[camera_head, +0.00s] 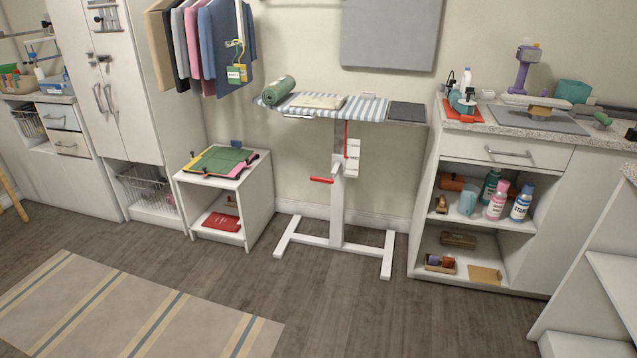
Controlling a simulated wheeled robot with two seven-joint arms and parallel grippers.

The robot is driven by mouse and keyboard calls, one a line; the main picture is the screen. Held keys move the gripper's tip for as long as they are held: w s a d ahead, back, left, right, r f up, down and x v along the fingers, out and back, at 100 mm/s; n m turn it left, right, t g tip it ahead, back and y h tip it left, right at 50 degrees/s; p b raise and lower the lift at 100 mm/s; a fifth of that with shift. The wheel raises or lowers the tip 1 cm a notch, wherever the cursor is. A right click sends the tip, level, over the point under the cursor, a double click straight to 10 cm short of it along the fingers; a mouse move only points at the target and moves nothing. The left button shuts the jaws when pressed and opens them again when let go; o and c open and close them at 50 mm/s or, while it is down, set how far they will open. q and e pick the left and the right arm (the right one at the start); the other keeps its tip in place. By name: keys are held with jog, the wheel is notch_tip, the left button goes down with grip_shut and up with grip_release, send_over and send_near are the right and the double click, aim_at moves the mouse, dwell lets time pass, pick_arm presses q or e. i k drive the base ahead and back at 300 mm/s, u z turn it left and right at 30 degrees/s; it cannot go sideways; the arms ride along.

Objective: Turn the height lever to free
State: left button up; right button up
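A striped ironing board (370,107) stands against the back wall in the middle of the view, on a white column (337,205) with an H-shaped white foot. A red lever (321,180) sticks out to the left from the column at about mid height. A thin red strip (346,138) runs upright near the column's top. A white label card (353,158) hangs beside the column; its writing is too small to read. Neither of my grippers is in view.
A low white side table (224,178) with a cutting mat stands left of the board. A white counter cabinet (520,150) with bottles on its open shelf stands at the right. The wooden floor (330,300) in front is clear, with a striped rug (130,310) at the left.

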aim_at(313, 178)
jog(key=u, duration=1)
jog(key=i, duration=3.25)
jog(key=z, duration=2)
jog(key=k, duration=0.1)
jog(key=u, duration=0.35)
jog(key=i, duration=0.5)
